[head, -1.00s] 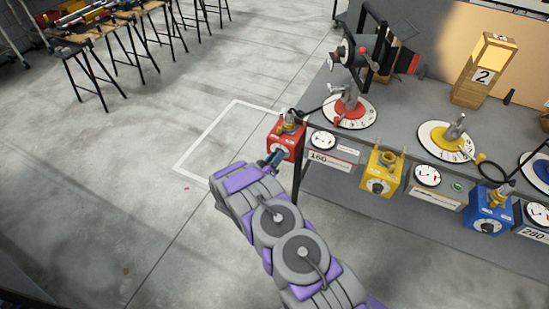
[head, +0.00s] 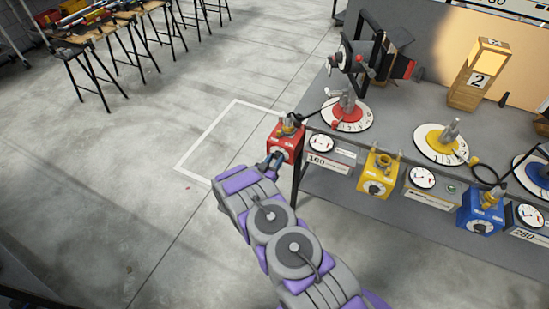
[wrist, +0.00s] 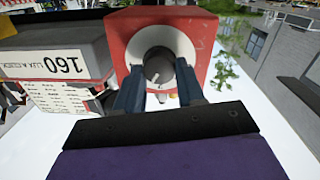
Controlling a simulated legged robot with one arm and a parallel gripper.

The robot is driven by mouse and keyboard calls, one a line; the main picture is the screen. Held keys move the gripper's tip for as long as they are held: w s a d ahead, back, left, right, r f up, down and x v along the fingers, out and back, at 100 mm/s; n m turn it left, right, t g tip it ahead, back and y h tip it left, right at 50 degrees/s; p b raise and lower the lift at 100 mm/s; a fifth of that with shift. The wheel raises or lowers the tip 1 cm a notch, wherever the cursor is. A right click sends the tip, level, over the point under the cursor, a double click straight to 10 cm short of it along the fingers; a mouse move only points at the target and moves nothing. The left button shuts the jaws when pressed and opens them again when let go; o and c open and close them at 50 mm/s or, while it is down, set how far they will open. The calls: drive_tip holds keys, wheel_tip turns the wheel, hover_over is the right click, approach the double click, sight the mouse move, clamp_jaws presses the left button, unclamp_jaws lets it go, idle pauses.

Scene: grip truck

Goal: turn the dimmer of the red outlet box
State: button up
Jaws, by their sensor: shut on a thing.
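The red outlet box (head: 289,139) sits at the left front corner of the grey bench, with a yellow plug on top. In the wrist view the red box (wrist: 120,32) fills the upper middle, with a dark round dimmer knob (wrist: 159,66) on a pale disc. My gripper (head: 272,162) is at the front of this box. In the wrist view my gripper (wrist: 159,80) has one finger on each side of the knob, shut on it. A light mark shows on the knob. The fingers hide part of the disc.
A meter with a 160 label (head: 329,154) stands right of the red box. Yellow (head: 379,173) and blue (head: 481,212) boxes follow along the bench edge.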

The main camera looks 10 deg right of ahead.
drive_tip(key=shift+a+m+p, duration=0.1)
drive_tip(key=shift+m+p, duration=0.4)
drive_tip(key=shift+m, duration=0.5)
drive_tip(key=o, duration=1)
drive_tip(key=shift+o, duration=0.2)
drive_tip(key=p+v, duration=0.2)
drive_tip(key=v, duration=1.5)
drive_tip(key=shift+p, duration=0.4)
drive_tip(key=shift+a+f, duration=0.1)
drive_tip(key=shift+a, duration=0.05)
